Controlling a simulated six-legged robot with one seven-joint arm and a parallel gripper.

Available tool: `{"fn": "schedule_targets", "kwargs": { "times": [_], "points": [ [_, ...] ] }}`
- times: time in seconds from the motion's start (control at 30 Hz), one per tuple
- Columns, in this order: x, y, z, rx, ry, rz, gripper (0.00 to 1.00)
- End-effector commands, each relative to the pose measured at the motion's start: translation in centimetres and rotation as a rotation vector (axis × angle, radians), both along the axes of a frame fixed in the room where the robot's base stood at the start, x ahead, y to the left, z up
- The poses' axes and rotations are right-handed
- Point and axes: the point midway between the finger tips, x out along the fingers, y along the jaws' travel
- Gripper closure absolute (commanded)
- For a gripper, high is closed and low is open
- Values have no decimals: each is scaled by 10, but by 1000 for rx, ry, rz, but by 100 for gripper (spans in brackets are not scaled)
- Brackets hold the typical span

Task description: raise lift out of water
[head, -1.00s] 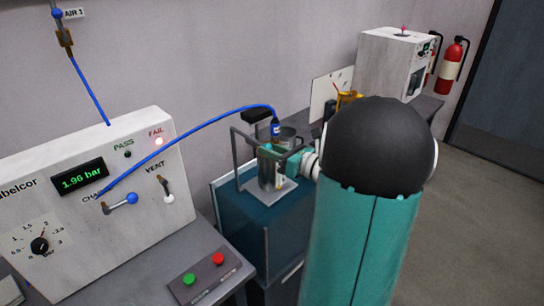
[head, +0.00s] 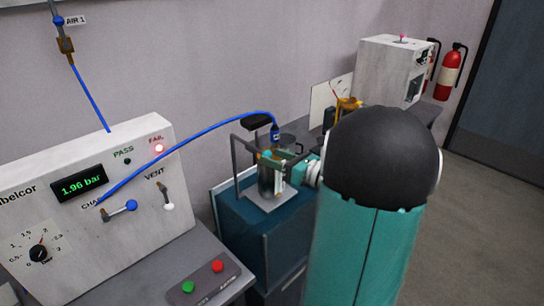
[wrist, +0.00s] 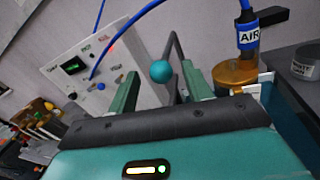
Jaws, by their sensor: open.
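The lift is a grey metal frame (head: 236,160) with a black pad on top, standing over the teal-blue water tank (head: 240,228). A dark bar stands behind the ball. I cannot tell whether the fingers touch the ball. A brass part (wrist: 236,74) with a blue AIR hose fitting is right of the fingers. The water level is not clear.
The tester panel (head: 110,200) at left reads 1.96 bar, with its red FAIL lamp lit. The blue hose (head: 180,140) arches from it to the lift. A green and red button box (head: 203,277) sits in front. A grey cup (wrist: 306,62) stands at right.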

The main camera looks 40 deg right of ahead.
Motion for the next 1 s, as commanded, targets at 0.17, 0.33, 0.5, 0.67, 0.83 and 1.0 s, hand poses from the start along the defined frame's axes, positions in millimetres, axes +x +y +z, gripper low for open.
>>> {"fn": "schedule_targets", "kwargs": {
  "times": [0.17, 0.33, 0.5, 0.67, 0.83, 1.0],
  "points": [
    [-37, -9, 0, 0, 1, -4, 50],
    [-74, -18, 0, -1, 0, -4, 50],
    [-103, -24, 0, -1, -1, -2, 50],
    [-117, -27, 0, -1, -1, 0, 50],
    [-119, -27, 0, -1, -1, 1, 50],
    [-119, -27, 0, 0, -1, 1, 50]
  ]
}}
